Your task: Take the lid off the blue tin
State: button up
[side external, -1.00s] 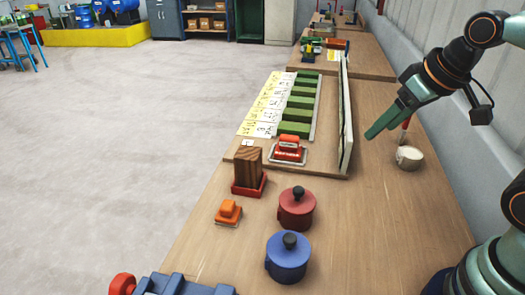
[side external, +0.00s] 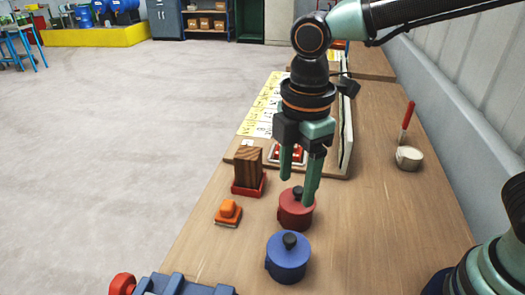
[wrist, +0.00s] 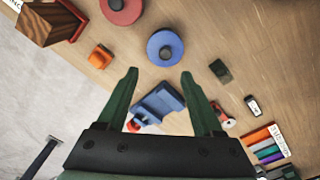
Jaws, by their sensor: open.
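The blue tin (side external: 287,262) stands upright on the wooden bench in the side external view, with its lid on and a black knob (side external: 290,240) on top. In the wrist view the blue tin (wrist: 165,47) shows from above, ahead of my fingertips. My gripper (side external: 298,190) points down with its two green fingers apart and empty. In the side external view it overlaps the red tin (side external: 296,214), which stands behind the blue one; I cannot tell any touching. The wrist view shows my open gripper (wrist: 160,75) with nothing between the fingers.
A wooden block in a red base (side external: 248,172), an orange block (side external: 228,212) and a blue-grey object (side external: 180,286) stand on the left. A small pale pot (side external: 408,158) stands at the right.

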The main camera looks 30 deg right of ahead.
send_over(290, 237)
jog(key=shift+n, duration=0.4)
jog(key=f, duration=0.7)
jog(key=shift+w, duration=0.2)
jog(key=shift+s+f, duration=0.15)
jog(key=shift+f, duration=1.25)
jog(key=shift+s+f, duration=0.1)
jog(key=shift+f, duration=1.25)
grip_shut()
